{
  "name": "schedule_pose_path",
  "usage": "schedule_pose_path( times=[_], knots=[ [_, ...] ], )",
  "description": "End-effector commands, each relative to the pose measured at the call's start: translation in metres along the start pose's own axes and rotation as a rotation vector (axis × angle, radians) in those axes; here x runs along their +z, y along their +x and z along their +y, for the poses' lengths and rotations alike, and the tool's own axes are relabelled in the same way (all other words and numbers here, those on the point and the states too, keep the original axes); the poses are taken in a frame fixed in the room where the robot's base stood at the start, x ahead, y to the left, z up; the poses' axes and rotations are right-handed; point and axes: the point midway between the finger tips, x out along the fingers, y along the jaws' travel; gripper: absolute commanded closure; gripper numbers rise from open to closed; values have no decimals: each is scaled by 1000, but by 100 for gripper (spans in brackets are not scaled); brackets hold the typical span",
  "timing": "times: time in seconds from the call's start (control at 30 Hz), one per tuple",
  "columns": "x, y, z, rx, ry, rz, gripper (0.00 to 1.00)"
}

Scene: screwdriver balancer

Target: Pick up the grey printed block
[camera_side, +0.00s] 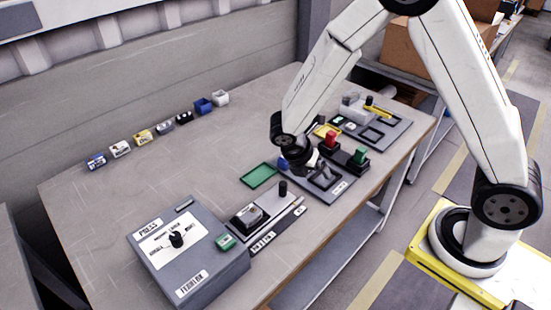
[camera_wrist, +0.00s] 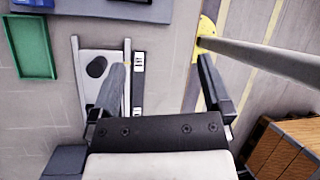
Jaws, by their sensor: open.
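A small grey block with printing on its face (camera_side: 164,127) stands in the row of small printed blocks at the back left of the table in the side view. Another greyish block (camera_side: 250,214) sits on a black holder near the front; I cannot tell whether it carries the same print. My gripper (camera_side: 304,167) hangs over the right-hand part of the table, well apart from the row. In the wrist view my gripper (camera_wrist: 164,80) has its two fingers spread wide with nothing between them. The row of blocks is not visible there.
A green tray (camera_side: 259,175) lies left of my gripper. A grey press box (camera_side: 187,252) stands at the front left. Red (camera_side: 331,139) and green (camera_side: 360,154) knobs rise on the right. The table between the row and the green tray is clear.

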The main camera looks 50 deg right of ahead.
Motion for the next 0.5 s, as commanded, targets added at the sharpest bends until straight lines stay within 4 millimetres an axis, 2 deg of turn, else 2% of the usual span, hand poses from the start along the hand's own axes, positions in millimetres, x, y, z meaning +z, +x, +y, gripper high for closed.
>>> schedule_pose_path(
  times=[0.2,0.5],
  knots=[
    [5,4,-14,6,-112,-217,0],
    [10,-5,-13,116,-254,-499,0]
  ],
)
